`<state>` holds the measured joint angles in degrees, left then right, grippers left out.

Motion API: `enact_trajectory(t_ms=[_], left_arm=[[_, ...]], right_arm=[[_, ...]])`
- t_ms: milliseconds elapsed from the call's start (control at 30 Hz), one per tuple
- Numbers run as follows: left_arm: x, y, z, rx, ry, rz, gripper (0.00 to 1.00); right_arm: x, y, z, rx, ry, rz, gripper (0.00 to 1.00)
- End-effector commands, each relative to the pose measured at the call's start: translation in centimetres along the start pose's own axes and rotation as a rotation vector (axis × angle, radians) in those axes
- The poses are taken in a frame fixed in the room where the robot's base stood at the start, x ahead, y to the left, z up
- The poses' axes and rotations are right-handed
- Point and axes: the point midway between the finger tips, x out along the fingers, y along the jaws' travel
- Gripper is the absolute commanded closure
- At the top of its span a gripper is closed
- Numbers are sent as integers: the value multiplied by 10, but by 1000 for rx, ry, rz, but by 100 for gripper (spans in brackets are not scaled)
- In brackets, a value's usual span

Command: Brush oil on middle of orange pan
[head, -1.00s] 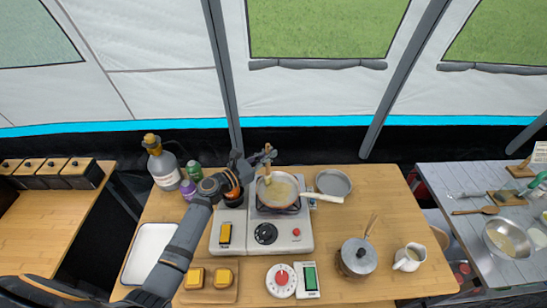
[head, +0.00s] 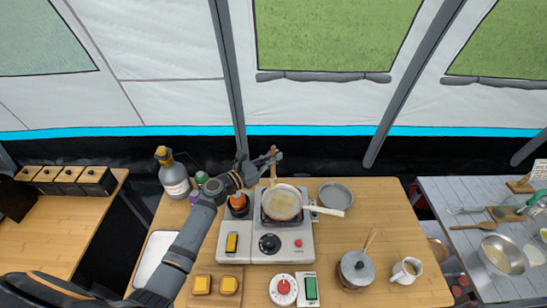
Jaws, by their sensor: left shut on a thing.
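The orange pan (head: 282,203) sits on the stove, with its pale handle pointing right and a yellowish patch on its inside. My left gripper (head: 256,170) is shut on a wooden brush (head: 273,162) behind the pan's far left edge. The brush is held roughly upright, its lower end near the pan's far rim. I cannot tell whether it touches the pan. My right gripper is not in view.
The stove (head: 264,244) stands mid-table. An orange-topped jar (head: 238,204) is close left of the pan, under my left arm. A tall bottle (head: 173,176) stands at the back left.

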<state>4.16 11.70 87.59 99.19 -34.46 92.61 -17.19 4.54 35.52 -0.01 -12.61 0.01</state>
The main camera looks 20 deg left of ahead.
Motion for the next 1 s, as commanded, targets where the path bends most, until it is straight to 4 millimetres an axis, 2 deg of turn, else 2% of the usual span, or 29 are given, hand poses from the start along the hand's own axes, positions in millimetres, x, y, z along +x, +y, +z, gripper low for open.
enact_trajectory(t_ms=[167, 467, 1000], left_arm=[[0, 0, 1, 0, 0, 0, 100], [0, 0, 31, 0, 0, 0, 100], [0, 0, 27, -1, 0, 2, 100]], right_arm=[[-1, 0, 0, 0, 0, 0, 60], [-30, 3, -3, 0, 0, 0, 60], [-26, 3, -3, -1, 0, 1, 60]])
